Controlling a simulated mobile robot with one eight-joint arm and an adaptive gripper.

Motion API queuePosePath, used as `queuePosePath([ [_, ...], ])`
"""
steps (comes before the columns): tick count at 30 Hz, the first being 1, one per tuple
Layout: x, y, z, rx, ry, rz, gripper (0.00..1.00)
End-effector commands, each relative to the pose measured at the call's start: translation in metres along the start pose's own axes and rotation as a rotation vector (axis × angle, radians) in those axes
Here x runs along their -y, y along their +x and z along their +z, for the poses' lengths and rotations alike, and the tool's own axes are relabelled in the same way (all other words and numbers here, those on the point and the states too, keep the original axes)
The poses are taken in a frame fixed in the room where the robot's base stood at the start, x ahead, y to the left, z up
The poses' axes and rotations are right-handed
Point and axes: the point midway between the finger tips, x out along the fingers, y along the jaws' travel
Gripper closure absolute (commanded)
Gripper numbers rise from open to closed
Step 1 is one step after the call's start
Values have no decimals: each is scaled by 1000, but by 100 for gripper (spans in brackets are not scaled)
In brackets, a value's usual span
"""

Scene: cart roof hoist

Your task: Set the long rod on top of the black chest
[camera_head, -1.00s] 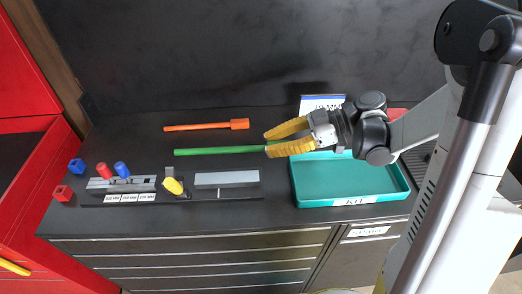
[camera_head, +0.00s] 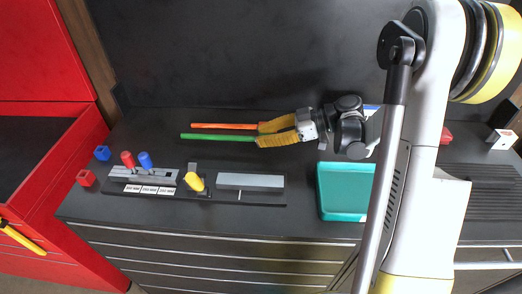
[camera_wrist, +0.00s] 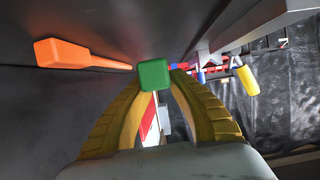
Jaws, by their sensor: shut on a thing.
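A long green rod (camera_head: 215,137) is held at its right end by my gripper (camera_head: 260,134), whose yellow fingers are shut on it. The rod points left, roughly level, over the black worktop; I cannot tell its exact height. In the wrist view, the rod's green end (camera_wrist: 153,75) sits between the fingertips. The black chest (camera_head: 215,262), a drawer unit with a dark flat top, spans the front. An orange rod (camera_head: 222,126) lies just behind the green one; its thicker end (camera_wrist: 65,53) shows in the wrist view, while the fingers partly cover it in the head view.
A teal tray (camera_head: 340,212) is on the right, partly behind my arm. A grey fixture with red and blue pegs (camera_head: 145,160), a yellow-handled piece (camera_head: 194,181) and a grey block (camera_head: 250,181) stand in front. An open red cabinet (camera_head: 45,120) is at left.

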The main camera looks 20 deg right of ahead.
Motion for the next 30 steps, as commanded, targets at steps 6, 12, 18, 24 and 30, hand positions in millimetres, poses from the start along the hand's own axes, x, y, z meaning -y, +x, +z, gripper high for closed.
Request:
queuePosePath([
  [6, -2, 13, 8, -1, 0, 1, 100],
  [12, -2, 25, 37, 0, 0, 1, 100],
  [18, -1, 25, 38, 0, 0, 1, 100],
  [24, -1, 27, 42, 0, 0, 0, 100],
  [30, -1, 26, 41, 0, 0, 0, 60],
])
